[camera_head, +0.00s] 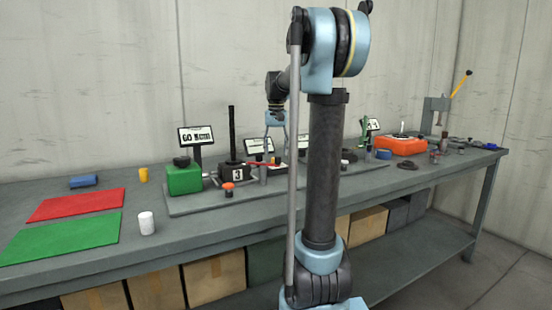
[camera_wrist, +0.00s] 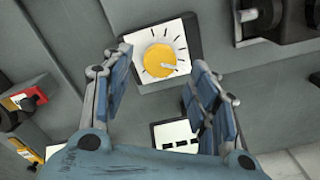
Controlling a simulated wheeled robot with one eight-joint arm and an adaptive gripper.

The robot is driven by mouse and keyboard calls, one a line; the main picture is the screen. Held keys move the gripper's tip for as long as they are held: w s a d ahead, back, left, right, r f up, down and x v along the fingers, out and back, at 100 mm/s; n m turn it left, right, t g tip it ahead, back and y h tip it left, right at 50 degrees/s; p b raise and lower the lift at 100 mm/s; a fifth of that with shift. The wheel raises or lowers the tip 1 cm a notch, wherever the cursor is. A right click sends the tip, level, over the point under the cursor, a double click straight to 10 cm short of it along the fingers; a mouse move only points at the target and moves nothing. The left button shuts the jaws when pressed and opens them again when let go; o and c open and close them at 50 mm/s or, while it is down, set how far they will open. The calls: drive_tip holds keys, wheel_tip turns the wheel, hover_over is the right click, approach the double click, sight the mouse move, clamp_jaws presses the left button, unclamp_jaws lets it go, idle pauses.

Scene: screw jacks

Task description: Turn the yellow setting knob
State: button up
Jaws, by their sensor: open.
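The yellow setting knob (camera_wrist: 161,60) is round with a small pale pointer toward its right side. It sits on a white dial plate (camera_wrist: 185,45) with black tick marks. My gripper (camera_wrist: 160,95) is open in the wrist view, its two blue-padded fingers apart, with the knob showing between and beyond them. Nothing is between the fingers. In the head view my gripper (camera_head: 275,133) hangs above the bench behind my arm. The knob cannot be made out in that view.
A display (camera_wrist: 177,135) lies close to the right finger. A black fixture (camera_wrist: 262,18) is at upper right. On the bench (camera_head: 120,262) stand a green box (camera_head: 184,180), a white cylinder (camera_head: 146,222), red and green mats (camera_head: 75,205), and an orange case (camera_head: 401,146).

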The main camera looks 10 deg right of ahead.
drive_tip(key=shift+f, duration=1.65)
drive_tip(key=shift+c, duration=0.5)
drive_tip(key=c, duration=1)
